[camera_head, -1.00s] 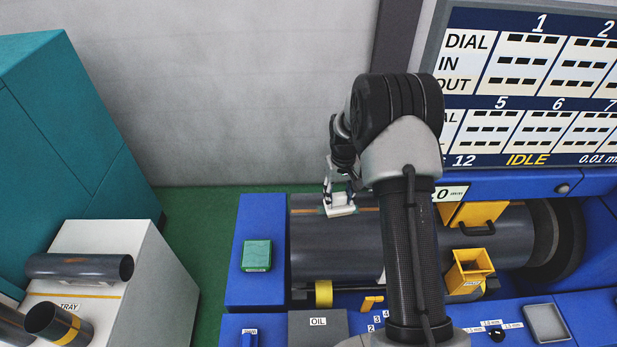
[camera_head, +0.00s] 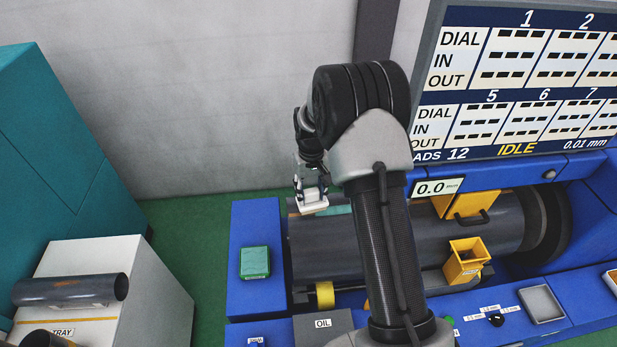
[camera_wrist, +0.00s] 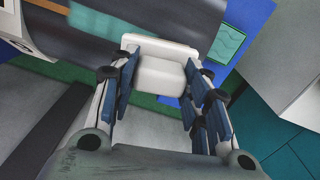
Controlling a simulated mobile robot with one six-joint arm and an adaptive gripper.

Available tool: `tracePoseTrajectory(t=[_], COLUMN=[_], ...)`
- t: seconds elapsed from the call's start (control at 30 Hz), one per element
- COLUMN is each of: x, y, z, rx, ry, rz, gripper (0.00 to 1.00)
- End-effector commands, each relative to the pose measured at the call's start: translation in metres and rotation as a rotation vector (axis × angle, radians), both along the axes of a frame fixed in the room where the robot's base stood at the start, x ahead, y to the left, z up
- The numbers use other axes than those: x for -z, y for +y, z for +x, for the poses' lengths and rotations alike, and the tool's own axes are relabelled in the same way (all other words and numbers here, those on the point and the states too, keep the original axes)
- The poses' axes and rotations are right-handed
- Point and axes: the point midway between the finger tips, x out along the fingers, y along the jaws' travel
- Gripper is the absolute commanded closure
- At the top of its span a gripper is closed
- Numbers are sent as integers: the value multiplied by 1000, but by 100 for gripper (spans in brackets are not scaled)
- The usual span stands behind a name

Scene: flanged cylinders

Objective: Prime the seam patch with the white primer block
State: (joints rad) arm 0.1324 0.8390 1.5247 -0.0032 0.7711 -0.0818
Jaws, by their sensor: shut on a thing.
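My gripper (camera_head: 311,187) is shut on the white primer block (camera_head: 313,203). The block is at the top of the dark grey cylinder (camera_head: 330,247), close to its left end. A teal patch (camera_wrist: 95,20) lies along that seam beside the block. The patch (camera_head: 340,210) also shows in the head view, just right of the block and partly behind my arm. I cannot tell whether the block touches the cylinder.
A green box (camera_head: 255,262) lies on the blue bed left of the cylinder. A yellow open holder (camera_head: 466,262) stands at the cylinder's front right. A white stand (camera_head: 150,270) with a dark tube (camera_head: 70,290) is at left. A display panel (camera_head: 530,80) fills the upper right.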

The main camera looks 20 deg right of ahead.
Motion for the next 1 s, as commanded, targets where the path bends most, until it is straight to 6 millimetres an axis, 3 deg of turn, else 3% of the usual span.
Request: tracePoseTrajectory(t=[0.6, 1.0], x=[-52, -54], y=[5, 5], z=[-5, -5], rx=[-1, -1], ry=[6, 7], rz=[0, 0], gripper=[76, 76])
